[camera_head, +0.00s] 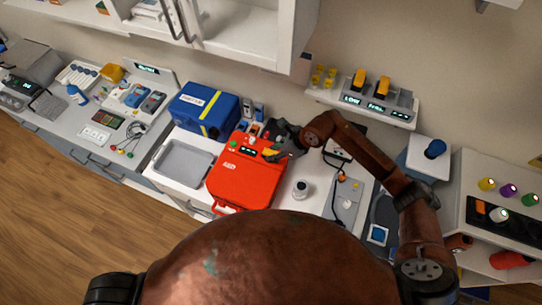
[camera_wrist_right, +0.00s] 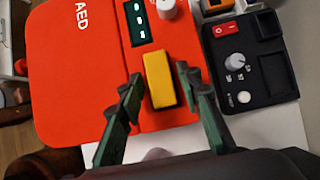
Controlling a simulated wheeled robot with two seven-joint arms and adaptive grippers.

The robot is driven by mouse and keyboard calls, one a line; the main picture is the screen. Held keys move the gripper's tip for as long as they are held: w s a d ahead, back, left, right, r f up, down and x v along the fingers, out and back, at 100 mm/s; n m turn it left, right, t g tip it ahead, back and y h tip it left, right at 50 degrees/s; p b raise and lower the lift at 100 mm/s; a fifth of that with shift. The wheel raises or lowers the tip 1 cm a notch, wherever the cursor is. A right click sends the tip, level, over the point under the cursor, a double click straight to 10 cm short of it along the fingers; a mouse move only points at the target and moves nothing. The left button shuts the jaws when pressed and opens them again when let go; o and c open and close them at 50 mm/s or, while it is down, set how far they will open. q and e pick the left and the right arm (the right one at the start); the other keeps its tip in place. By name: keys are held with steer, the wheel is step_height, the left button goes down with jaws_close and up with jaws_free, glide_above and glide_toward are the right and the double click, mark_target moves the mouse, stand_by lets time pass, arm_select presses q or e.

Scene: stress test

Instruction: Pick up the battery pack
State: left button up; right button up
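The battery pack, a yellow block (camera_wrist_right: 160,80), sits on the red AED case (camera_wrist_right: 75,65), below its small dark display. In the head view the battery pack (camera_head: 270,152) is a small yellow patch at the upper right of the AED case (camera_head: 243,182). My right gripper (camera_wrist_right: 160,72) is open, its two green fingers on either side of the battery pack. A gap shows beside the left finger; the right finger is closer, and I cannot tell whether it touches. In the head view the right gripper (camera_head: 277,148) partly hides the pack. My left gripper is not in view.
A black device with a red switch and knob (camera_wrist_right: 242,62) stands right of the AED case. A blue case (camera_head: 205,108) and grey tray (camera_head: 184,164) lie to the left. Orange blocks (camera_head: 359,79) sit in a wall-shelf charger.

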jaws_close()
steer(key=shift+r, duration=0.15)
stand_by(0.4)
